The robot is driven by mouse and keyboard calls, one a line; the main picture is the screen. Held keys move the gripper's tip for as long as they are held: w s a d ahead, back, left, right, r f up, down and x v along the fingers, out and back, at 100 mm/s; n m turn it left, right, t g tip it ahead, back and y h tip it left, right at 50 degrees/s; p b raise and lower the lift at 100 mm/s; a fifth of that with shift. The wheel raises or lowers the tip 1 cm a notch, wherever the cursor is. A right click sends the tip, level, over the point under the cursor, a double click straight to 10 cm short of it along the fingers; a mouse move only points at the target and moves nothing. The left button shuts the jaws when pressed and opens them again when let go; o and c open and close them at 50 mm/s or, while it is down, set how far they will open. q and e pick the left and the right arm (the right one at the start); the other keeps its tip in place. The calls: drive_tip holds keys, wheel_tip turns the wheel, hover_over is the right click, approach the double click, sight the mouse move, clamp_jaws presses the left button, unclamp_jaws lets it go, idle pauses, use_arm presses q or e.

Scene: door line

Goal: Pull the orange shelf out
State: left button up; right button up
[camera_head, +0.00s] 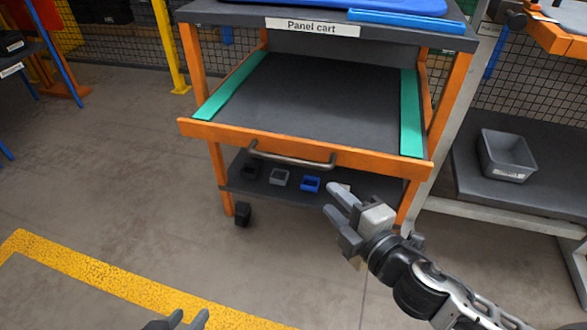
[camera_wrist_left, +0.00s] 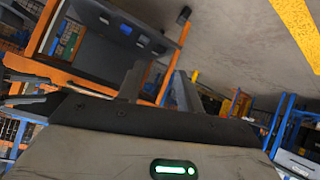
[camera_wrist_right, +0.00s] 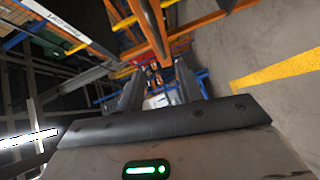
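The orange shelf (camera_head: 300,146) is a dark board with an orange front rail and green side strips, under the top of the panel cart (camera_head: 313,28). Its front rail stands forward of the cart's front legs. A grey bar handle (camera_head: 290,161) is on the rail, with nothing holding it. My right gripper (camera_head: 334,207) is open and empty, below and right of the handle in the head view; its parted fingers also show in the right wrist view (camera_wrist_right: 160,95). My left gripper (camera_head: 189,319) is at the bottom edge; its fingers are apart and empty in the left wrist view (camera_wrist_left: 155,88).
Small black, grey and blue bins (camera_head: 310,184) sit on the cart's lower shelf. A blue panel (camera_head: 405,20) lies on the cart top. A grey bin (camera_head: 507,155) stands on a bench at right. The floor left of the cart is clear, with a yellow line (camera_head: 110,287).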

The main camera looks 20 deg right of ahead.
sight(297, 164)
drive_tip(key=b+x, duration=0.1)
drive_tip(key=x, duration=1.4)
drive_tip(key=shift+w, duration=0.4)
clamp_jaws()
